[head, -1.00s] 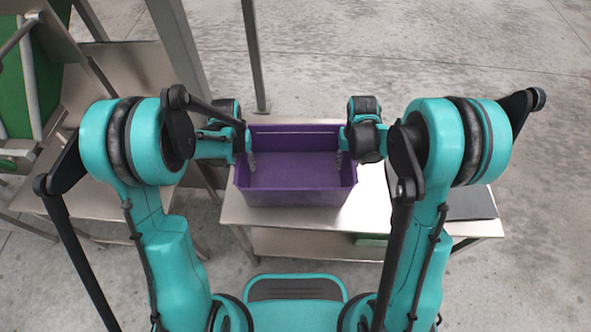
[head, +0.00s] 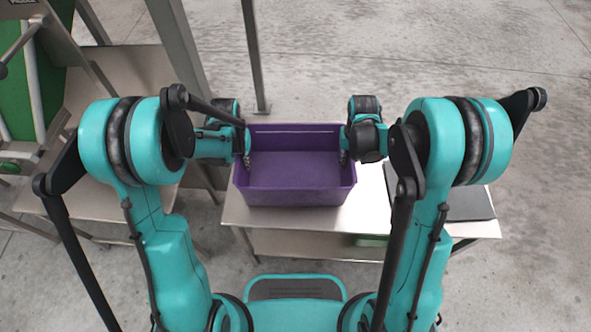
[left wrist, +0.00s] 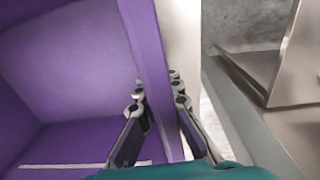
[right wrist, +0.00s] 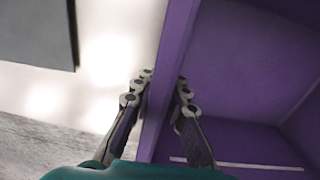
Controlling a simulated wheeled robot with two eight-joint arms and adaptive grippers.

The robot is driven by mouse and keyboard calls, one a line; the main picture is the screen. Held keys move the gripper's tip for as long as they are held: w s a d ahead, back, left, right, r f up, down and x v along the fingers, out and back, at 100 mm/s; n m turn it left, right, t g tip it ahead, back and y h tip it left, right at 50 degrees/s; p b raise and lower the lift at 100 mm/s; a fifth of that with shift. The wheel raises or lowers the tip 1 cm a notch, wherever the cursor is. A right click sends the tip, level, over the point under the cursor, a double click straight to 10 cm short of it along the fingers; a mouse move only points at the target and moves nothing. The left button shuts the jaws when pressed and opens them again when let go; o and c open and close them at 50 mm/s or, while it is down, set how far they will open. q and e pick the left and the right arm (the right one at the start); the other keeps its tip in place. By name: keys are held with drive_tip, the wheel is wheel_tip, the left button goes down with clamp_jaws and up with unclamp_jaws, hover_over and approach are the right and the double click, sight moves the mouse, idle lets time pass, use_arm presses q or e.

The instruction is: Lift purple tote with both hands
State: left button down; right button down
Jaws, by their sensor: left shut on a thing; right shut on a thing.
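The purple tote (head: 296,197) is an open, empty box at the middle of the head view, over a steel table. My left gripper (head: 247,157) is at its left wall. In the left wrist view the fingers (left wrist: 158,100) pinch that wall (left wrist: 145,45), one finger inside and one outside. My right gripper (head: 344,153) is at the right wall. In the right wrist view its fingers (right wrist: 163,92) straddle and pinch that wall (right wrist: 174,40). The head view does not show clearly whether the tote's bottom touches the table.
The steel table (head: 245,213) has a lower shelf and a dark flat panel (head: 455,204) at its right. A green and steel machine (head: 38,90) stands at the left, with steel posts near the table. Concrete floor lies open behind.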

drive_tip(key=shift+a+r+p, duration=0.2)
drive_tip(key=shift+r+p, duration=0.55)
drive_tip(key=shift+r, duration=0.2)
drive_tip(key=shift+a+r+p, duration=0.2)
drive_tip(key=shift+r+p, duration=0.5)
drive_tip(key=shift+r, duration=0.2)
drive_tip(key=shift+f, duration=0.15)
